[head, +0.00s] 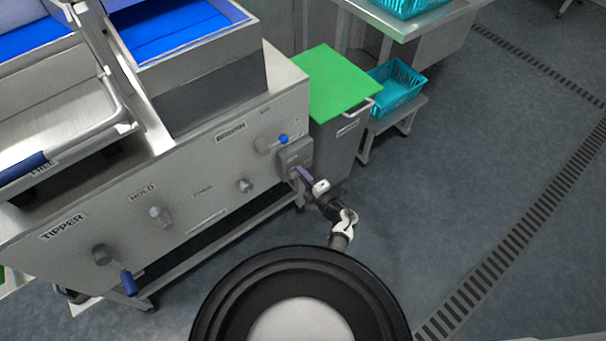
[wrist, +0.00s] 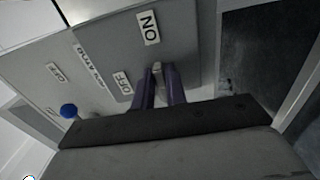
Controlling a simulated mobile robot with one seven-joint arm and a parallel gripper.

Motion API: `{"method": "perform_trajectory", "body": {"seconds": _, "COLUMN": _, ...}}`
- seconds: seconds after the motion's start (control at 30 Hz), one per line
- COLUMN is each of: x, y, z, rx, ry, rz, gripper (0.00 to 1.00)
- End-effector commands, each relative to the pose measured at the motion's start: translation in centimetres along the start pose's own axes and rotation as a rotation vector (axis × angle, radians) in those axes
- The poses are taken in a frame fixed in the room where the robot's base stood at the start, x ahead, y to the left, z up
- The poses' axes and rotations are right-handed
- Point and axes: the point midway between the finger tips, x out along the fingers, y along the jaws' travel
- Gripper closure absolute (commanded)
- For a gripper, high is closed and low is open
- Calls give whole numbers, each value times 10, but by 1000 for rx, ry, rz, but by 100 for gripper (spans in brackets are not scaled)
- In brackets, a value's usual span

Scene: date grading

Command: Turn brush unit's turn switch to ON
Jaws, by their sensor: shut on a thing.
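The brush unit's turn switch sits on a grey box (head: 291,156) at the right end of the steel machine front. In the wrist view its small pale handle (wrist: 157,67) shows between my fingertips. My gripper (head: 297,172) reaches the box from the front right and is shut on the handle. The fingers hide most of the switch, so I cannot tell which label it points to.
A blue knob (head: 283,139) is just above left of the box; it also shows in the wrist view (wrist: 69,111). A bin with a green lid (head: 335,82) stands close to the right. The TIPPER lever (head: 128,284) is at the lower left. The floor (head: 450,190) at right is clear.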

Motion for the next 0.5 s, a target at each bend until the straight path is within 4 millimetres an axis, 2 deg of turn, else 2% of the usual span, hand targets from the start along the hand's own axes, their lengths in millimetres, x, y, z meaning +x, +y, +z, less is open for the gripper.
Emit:
{"method": "perform_trajectory", "body": {"seconds": 0.07, "x": 2, "y": 2, "z": 1, "rx": -1, "ry": 0, "rz": 3, "gripper": 100}}
{"method": "perform_trajectory", "body": {"seconds": 0.1, "x": 2, "y": 2, "z": 1, "rx": -2, "ry": 0, "rz": 3, "gripper": 85}}
{"method": "perform_trajectory", "body": {"seconds": 0.27, "x": 2, "y": 2, "z": 0, "rx": -1, "ry": 0, "rz": 2, "gripper": 65}}
{"method": "perform_trajectory", "body": {"seconds": 0.5, "x": 0, "y": 1, "z": 0, "rx": -1, "ry": 0, "rz": 1, "gripper": 65}}
